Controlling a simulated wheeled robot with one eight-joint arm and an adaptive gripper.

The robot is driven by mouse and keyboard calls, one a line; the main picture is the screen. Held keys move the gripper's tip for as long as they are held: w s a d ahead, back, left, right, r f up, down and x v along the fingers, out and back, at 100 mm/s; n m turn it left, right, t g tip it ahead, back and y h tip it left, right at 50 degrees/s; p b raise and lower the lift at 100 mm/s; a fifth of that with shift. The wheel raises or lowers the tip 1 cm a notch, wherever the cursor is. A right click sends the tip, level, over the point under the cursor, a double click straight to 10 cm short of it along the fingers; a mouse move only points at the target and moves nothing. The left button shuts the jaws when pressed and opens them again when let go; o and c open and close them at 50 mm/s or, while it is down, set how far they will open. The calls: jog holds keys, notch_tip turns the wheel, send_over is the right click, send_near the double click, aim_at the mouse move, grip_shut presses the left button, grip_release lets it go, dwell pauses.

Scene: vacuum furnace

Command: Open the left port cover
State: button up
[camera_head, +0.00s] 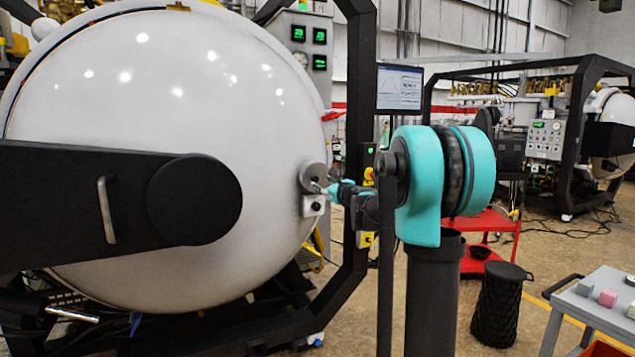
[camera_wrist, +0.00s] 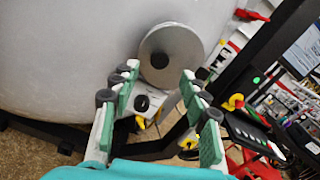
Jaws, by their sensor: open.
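A round grey metal port cover (camera_head: 313,173) sits on the right side of the large white furnace door (camera_head: 150,90). In the wrist view the cover (camera_wrist: 181,44) is a pale disc with a dark spot near its centre, and it looks shut against the door. A small white block with a black knob (camera_wrist: 141,102) is just below it. My gripper (camera_head: 332,189) is close to the cover from the right. In the wrist view its teal fingers (camera_wrist: 159,73) are spread, with the disc ahead between and beyond the tips. Nothing is held; contact with the disc cannot be told.
A black hinge arm with a handle (camera_head: 106,209) crosses the door at left. A black frame post (camera_head: 355,120) stands behind my gripper. A monitor (camera_head: 399,88), a red cart (camera_head: 490,228), a black bin (camera_head: 499,310) and a grey cart (camera_head: 600,305) are to the right.

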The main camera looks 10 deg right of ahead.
aim_at(315, 179)
jog(key=x, duration=0.5)
jog(key=shift+w+a, duration=0.15)
jog(key=shift+w, duration=0.2)
grip_shut()
